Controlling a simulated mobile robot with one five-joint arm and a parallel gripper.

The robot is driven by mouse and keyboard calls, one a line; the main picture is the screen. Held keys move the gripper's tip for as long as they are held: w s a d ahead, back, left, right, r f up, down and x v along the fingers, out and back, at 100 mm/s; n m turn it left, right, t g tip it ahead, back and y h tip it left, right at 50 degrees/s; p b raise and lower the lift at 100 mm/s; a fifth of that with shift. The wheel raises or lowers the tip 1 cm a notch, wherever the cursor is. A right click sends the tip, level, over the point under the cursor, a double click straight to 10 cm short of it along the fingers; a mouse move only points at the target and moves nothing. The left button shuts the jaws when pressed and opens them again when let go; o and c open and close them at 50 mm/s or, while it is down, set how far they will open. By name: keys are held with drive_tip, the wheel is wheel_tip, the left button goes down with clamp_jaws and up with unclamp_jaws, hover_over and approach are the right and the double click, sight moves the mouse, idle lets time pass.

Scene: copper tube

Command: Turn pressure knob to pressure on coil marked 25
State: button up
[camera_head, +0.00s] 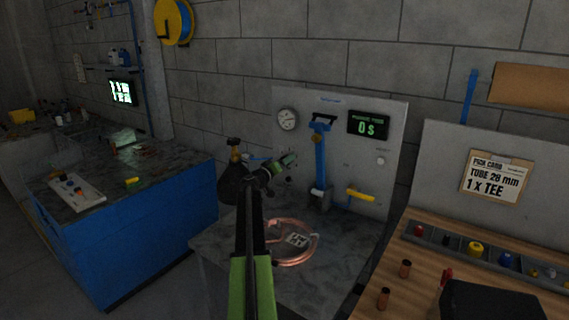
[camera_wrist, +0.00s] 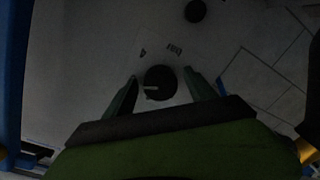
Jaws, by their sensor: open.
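A dark round knob (camera_wrist: 160,83) with a pale pointer line toward the left sits on the pale panel in the wrist view. My gripper (camera_wrist: 163,82) is open, with one finger on each side of the knob; I cannot tell whether they touch it. In the head view my gripper (camera_head: 287,161) is at the left part of the panel (camera_head: 389,128), below a round pressure gauge (camera_head: 287,119) whose reading is too small to tell. The copper coil (camera_head: 285,262) lies on the bench below, with a pale tag (camera_head: 297,240); its number is unreadable.
A blue upright fixture (camera_head: 320,155) and a yellow lever (camera_head: 360,195) stand right of my gripper. A display (camera_head: 367,125) reads 0 s. Another dark round part (camera_wrist: 195,11) is near the knob. A wooden workbench (camera_head: 400,260) is at the right.

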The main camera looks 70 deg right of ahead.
drive_tip(key=c, duration=1.4)
drive_tip(key=shift+n, duration=0.6)
drive_tip(key=o, duration=1.4)
drive_tip(key=v, duration=1.7)
drive_tip(key=shift+a, duration=0.2)
